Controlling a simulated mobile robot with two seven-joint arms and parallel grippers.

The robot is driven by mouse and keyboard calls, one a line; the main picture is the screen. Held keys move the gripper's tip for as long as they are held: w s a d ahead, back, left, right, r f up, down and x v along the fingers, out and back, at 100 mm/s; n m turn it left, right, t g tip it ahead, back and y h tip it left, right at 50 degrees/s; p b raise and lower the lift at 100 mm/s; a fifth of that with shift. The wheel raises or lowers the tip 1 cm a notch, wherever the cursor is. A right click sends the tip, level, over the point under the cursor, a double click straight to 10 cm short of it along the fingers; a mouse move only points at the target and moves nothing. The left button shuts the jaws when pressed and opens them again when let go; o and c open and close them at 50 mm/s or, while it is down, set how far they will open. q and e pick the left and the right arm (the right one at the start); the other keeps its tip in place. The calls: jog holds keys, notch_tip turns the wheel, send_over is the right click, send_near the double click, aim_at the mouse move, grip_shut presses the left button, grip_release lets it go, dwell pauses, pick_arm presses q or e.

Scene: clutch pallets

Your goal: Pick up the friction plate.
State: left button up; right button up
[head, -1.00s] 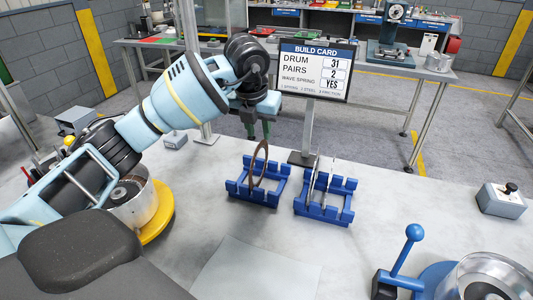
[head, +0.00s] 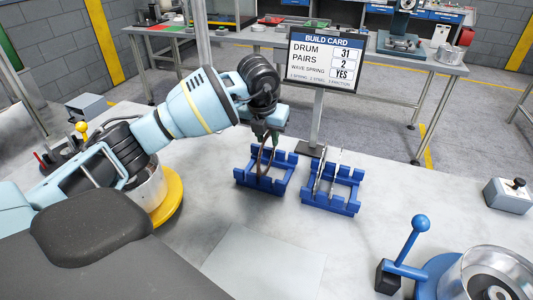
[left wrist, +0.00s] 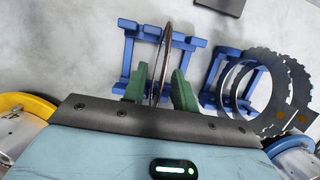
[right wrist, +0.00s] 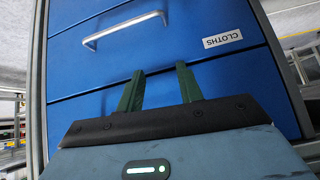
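The friction plate (head: 262,162) is a thin brown ring standing upright in the left blue rack (head: 244,180). In the left wrist view the plate (left wrist: 166,45) shows edge-on, between the two green fingers. My left gripper (head: 265,136) is above that rack with its fingers on either side of the plate's upper part. In the left wrist view the left gripper (left wrist: 160,70) is open, with gaps visible beside the plate. My right gripper (right wrist: 160,70) is open and empty in front of blue drawers; it is not in the head view.
A second blue rack (head: 345,207) to the right holds thin grey toothed plates (left wrist: 283,92). The build card (head: 322,61) stands behind the racks. A blue-knobbed lever (head: 409,243) and a metal drum (head: 490,277) are at front right. The table between is clear.

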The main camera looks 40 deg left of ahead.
pick_arm(q)
jog(key=shift+w+f, duration=0.1)
jog(key=shift+f, duration=0.45)
grip_shut()
jog(key=shift+r, duration=0.1)
notch_tip(320, 180, up, 10)
dwell(0.4)
